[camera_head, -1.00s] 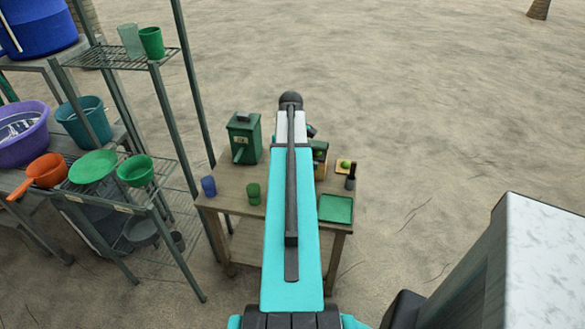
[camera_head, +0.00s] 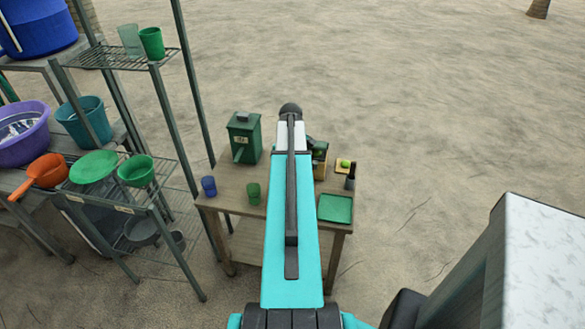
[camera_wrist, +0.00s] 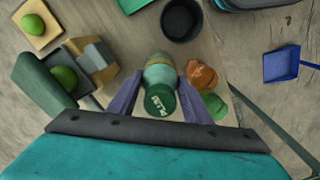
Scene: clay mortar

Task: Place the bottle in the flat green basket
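The bottle (camera_wrist: 160,74) has a pale teal body and a green cap with lettering facing the camera. It sits between the two fingers of my gripper (camera_wrist: 160,82) in the wrist view. The fingers lie very close on both sides; I cannot tell whether they touch it. In the head view my arm hides the bottle and gripper. The flat green basket (camera_head: 336,208) is at the table's near right corner, to the right of my arm, and looks empty. A bright green edge (camera_wrist: 135,4) at the top of the wrist view seems to be its edge.
Close to the bottle are an orange lump (camera_wrist: 202,75), a dark round cup (camera_wrist: 181,20) and a box with a lime (camera_wrist: 64,78). A metal rack (camera_head: 165,170) stands left.

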